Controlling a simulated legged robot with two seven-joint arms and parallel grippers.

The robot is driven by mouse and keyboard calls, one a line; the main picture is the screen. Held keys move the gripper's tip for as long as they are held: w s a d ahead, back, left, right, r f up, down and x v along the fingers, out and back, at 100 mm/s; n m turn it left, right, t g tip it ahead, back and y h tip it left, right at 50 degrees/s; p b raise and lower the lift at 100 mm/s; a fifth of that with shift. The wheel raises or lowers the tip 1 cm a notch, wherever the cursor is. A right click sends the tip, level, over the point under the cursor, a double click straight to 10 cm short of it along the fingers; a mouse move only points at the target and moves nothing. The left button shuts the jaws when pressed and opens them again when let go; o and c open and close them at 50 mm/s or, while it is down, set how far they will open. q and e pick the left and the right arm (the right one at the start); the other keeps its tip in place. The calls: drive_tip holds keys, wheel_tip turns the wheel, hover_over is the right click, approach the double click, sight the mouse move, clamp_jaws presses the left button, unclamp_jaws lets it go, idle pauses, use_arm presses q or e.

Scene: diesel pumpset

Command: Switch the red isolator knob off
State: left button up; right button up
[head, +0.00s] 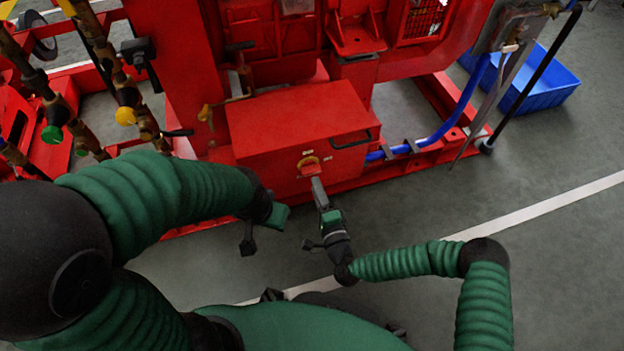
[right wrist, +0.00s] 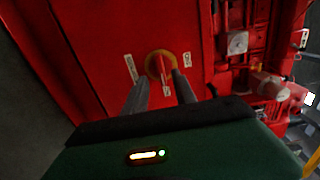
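The red isolator knob (head: 309,166) sits on a yellow round plate on the front face of a red box (head: 297,118). In the right wrist view, the knob (right wrist: 160,66) shows its red handle upright in the picture, with a white "ON" label (right wrist: 187,60) to its right and another white label (right wrist: 131,68) to its left, too small to read surely. My right gripper (right wrist: 162,78) is open, its two grey fingertips at either side of the knob's lower part; contact cannot be told. My left gripper (head: 262,232) hangs left of the knob, empty, apparently open.
Blue hose (head: 425,142) runs along the red base frame at right. Valved pipes (head: 110,85) stand at left. A blue crate (head: 535,85) lies at the back right. The grey floor at right is clear.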

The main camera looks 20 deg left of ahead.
drive_tip(key=b+x, duration=0.2)
drive_tip(key=x, duration=0.3)
drive_tip(key=shift+w+a, duration=0.1)
drive_tip(key=shift+w, duration=0.15)
clamp_jaws()
